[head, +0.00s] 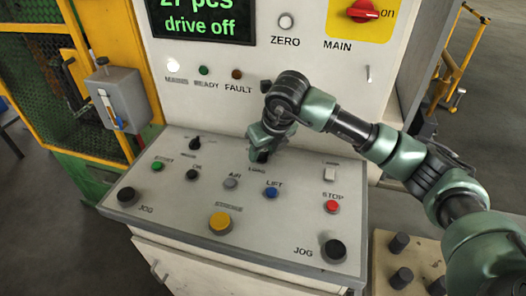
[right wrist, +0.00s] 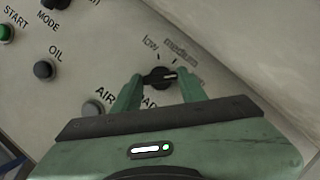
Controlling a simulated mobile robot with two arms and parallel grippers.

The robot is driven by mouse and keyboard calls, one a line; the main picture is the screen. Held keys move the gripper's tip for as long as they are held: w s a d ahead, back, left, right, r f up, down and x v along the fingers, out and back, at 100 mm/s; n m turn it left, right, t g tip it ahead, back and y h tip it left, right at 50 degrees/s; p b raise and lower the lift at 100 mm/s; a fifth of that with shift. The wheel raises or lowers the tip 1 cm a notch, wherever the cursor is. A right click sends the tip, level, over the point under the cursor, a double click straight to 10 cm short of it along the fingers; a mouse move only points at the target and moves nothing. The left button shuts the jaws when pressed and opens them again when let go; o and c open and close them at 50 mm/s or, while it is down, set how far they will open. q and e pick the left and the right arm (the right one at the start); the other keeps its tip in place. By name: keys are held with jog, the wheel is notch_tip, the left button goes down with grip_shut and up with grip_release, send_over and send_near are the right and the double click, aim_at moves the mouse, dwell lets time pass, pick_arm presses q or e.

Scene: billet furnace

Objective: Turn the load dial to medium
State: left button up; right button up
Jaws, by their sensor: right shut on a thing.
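The load dial (right wrist: 158,78) is a small black knob on the sloped panel, with a white pointer mark. The pointer faces right, towards my right-hand finger, and not along the tick under "medium". My right gripper (right wrist: 160,84) is shut on the dial, one finger on each side. In the head view my right gripper (head: 262,147) reaches down over the dial and mostly hides it. My left gripper is not in view.
Around the dial are the mode knob (head: 195,143), the grey air button (head: 231,183), the blue lift button (head: 271,192) and the red stop button (head: 332,206). The upright panel rises just behind, with a display (head: 204,19) reading "drive off".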

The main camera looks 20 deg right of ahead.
jog(key=shift+w+d+f+n+y+b, duration=0.15)
jog(key=shift+n+y+b, duration=0.25)
jog(key=shift+n+b, duration=1.25)
jog(key=shift+n, duration=0.15)
jog(key=shift+d+n+g+y+b, duration=0.1)
jog(key=shift+n+g+y+b, duration=0.4)
jog(key=shift+n, duration=0.6)
jog(key=shift+w+d+r+n+g+y+b, duration=0.15)
jog(key=shift+n+y+b, duration=0.1)
jog(key=shift+n, duration=0.4)
jog(key=shift+s+a+r+n+g+y+b, duration=0.15)
jog(key=shift+n+y+b, duration=0.1)
jog(key=shift+n, duration=0.4)
jog(key=shift+w+d, duration=0.1)
jog(key=shift+w, duration=0.05)
jog(key=o, duration=1.4)
jog(key=shift+f, duration=0.1)
